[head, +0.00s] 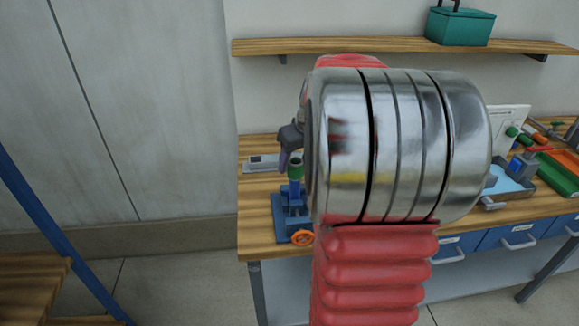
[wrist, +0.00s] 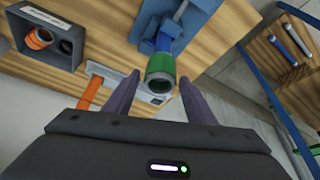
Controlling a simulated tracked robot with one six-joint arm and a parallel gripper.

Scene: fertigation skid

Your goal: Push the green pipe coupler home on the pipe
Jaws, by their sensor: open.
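The green coupler (head: 295,171) sits at the upper end of an upright blue pipe (head: 294,190), held in a blue clamp stand (head: 291,220) at the bench's left end. In the wrist view the coupler (wrist: 161,68) shows its open round end towards me, with the blue pipe (wrist: 172,38) behind it. My gripper (wrist: 158,80) is open, its dark fingers on either side of the coupler's near end in the picture. I see no clear contact. In the head view my gripper (head: 288,160) is just above the coupler, and my arm hides much of the bench.
A grey device (head: 262,162) lies on the bench behind the stand, and an orange handwheel (head: 302,238) is at its front. A dark box with an orange ring (wrist: 40,38) shows in the wrist view. Trays and pipe parts lie right; a teal toolbox (head: 460,27) is on the shelf.

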